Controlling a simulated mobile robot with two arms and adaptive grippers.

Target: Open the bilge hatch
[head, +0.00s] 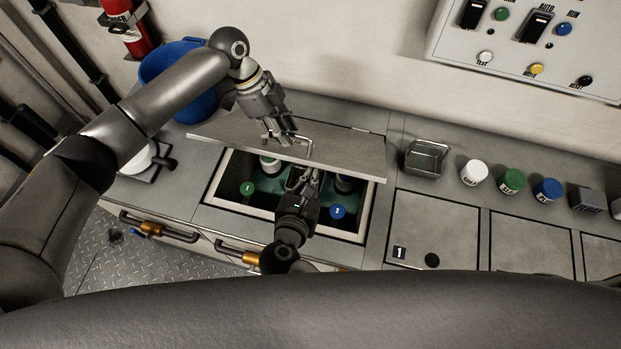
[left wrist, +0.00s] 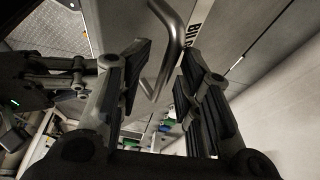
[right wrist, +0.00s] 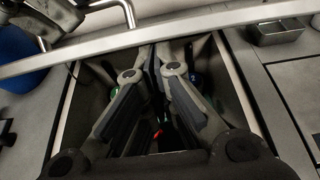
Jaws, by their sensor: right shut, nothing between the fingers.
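The bilge hatch lid (head: 230,126) is raised and tilted above its opening; its edge crosses the right wrist view (right wrist: 210,24). Its bent metal handle (head: 308,146) shows in the left wrist view (left wrist: 177,45) beside part of a "BIL" label. My left gripper (head: 282,138) is at the handle on the lid's upper face. Its fingers (left wrist: 155,85) stand apart with the handle between or just beyond them; contact cannot be told. My right gripper (head: 305,178) is shut and empty, at the opening below the lid's near edge; its fingertips show in the right wrist view (right wrist: 160,60).
Green-capped (head: 247,188) and blue-capped (head: 338,212) containers stand inside the opening. A blue bucket (head: 180,78) stands at the back left. A metal box (head: 425,158) and several capped jars line the counter on the right. A closed hatch marked 1 (head: 435,225) lies right of the opening.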

